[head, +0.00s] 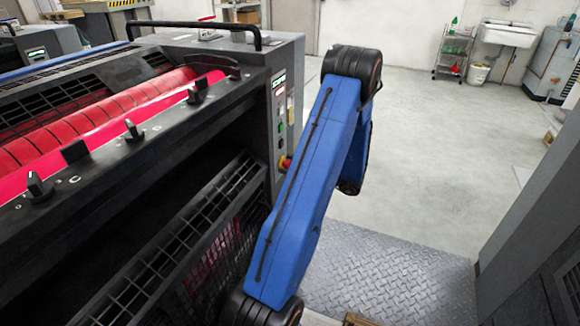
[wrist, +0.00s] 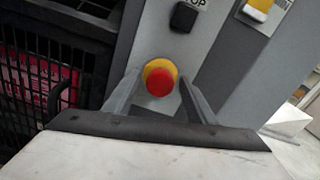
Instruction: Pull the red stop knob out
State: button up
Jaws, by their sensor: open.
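The red stop knob (wrist: 160,82) sits on a yellow round base (wrist: 151,67) on a grey control panel in the wrist view. My gripper (wrist: 158,84) is open, with one grey finger on each side of the knob in that picture. I cannot tell how far the fingertips are from the knob or whether they touch it. In the head view the red knob (head: 286,163) shows at the lower part of the panel, partly hidden by my blue arm. My gripper is hidden in the head view.
Above the knob is a black switch (wrist: 184,16) with a partly cut-off label. A black cage grille (wrist: 50,60) stands left of the panel. The press with red rollers (head: 100,120) fills the left side of the head view. Open grey floor (head: 430,150) lies to the right.

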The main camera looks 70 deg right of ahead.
jog(key=shift+w, duration=0.15)
grip_shut()
jog(key=shift+s, duration=0.9)
grip_release()
jog(key=shift+s, duration=0.1)
jog(key=s, duration=1.7)
jog(key=shift+s, duration=0.2)
